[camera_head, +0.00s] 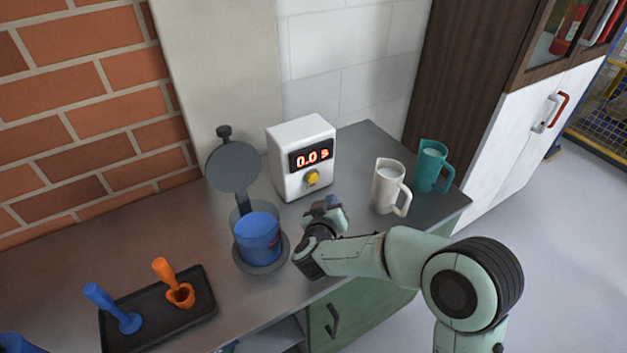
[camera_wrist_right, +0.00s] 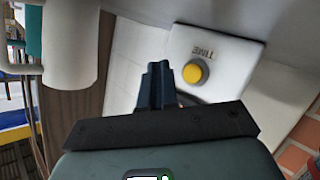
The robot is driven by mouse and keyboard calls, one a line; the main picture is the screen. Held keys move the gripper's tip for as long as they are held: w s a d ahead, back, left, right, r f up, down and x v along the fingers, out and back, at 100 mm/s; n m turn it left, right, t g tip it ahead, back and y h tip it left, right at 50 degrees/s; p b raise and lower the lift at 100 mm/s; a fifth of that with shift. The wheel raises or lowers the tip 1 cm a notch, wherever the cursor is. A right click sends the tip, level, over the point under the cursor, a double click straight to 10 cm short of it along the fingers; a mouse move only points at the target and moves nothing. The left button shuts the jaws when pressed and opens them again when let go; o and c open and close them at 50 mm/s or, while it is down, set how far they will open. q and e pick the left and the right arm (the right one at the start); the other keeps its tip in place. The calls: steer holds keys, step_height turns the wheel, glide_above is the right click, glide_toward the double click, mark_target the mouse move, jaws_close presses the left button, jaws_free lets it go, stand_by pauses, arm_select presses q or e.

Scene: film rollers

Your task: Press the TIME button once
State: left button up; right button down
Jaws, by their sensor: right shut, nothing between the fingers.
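The white timer box (camera_head: 302,130) stands on the counter near the wall and its red display reads 0.0 s. The round yellow TIME button (camera_head: 312,178) sits on its lower front; the button (camera_wrist_right: 195,72) and the word TIME also show in the right wrist view. My right gripper (camera_head: 325,205) is shut and empty, just in front of and below the button. In the right wrist view its closed fingertips (camera_wrist_right: 156,70) are beside the button, to its left in the picture, and I see no contact. My left gripper is not in view.
A white mug (camera_head: 386,190) and a teal mug (camera_head: 429,170) stand right of the box. A clear container with blue contents (camera_head: 258,240) and a raised grey lid (camera_head: 235,167) stands left of my gripper. A black tray (camera_head: 200,306) holds blue and orange tools.

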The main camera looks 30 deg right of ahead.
mark_target(313, 178)
steer(key=w, duration=0.3)
steer(key=shift+w+a, duration=0.15)
steer(key=shift+w, duration=0.15)
steer(key=shift+w+p, duration=0.65)
steer(key=shift+w, duration=0.25)
stand_by(1.1)
steer(key=shift+w+p, duration=0.35)
steer(key=shift+p, duration=0.2)
steer(key=shift+w, duration=0.1)
steer(key=shift+w+a+p, duration=0.1)
steer(key=shift+w+p, duration=0.3)
steer(key=shift+p, duration=0.1)
stand_by(0.4)
steer(key=shift+s, duration=0.85)
